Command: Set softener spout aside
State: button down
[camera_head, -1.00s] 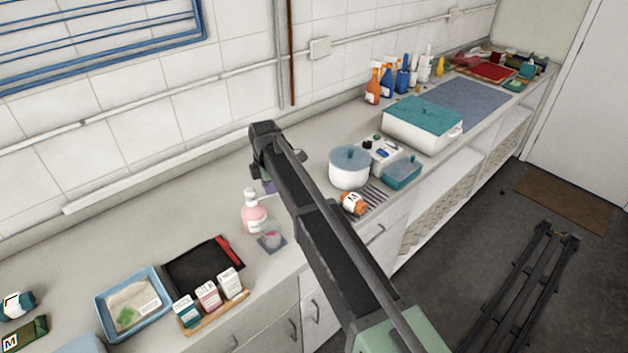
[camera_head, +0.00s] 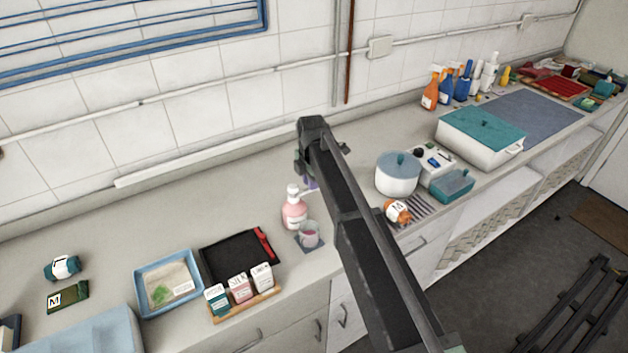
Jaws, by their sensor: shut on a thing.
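My arm reaches out over the counter, and my gripper (camera_head: 307,172) hangs down at its far end, largely hidden behind the arm's end. It is shut on a purple thing (camera_head: 312,184), of which only a small part shows. Whether this is the softener spout I cannot tell. Just in front and to the left stands a pink bottle (camera_head: 294,214) with a white pump top, its nozzle pointing right. A clear cup with pink contents (camera_head: 309,236) stands beside it on a dark coaster (camera_head: 313,249).
A black tray (camera_head: 228,250), a row of small cartons (camera_head: 240,289) and a blue tray (camera_head: 140,300) lie to the left. A white pot (camera_head: 397,176) and an orange bottle (camera_head: 397,212) are right of my arm. The counter at back left is clear.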

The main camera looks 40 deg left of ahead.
jog(key=c, duration=1.1)
grip_release()
jog(key=shift+o, duration=0.2)
notch_tip(320, 180, up, 11)
jog(key=p, duration=1)
jog(key=shift+p, duration=0.4)
jog(key=shift+f, duration=0.1)
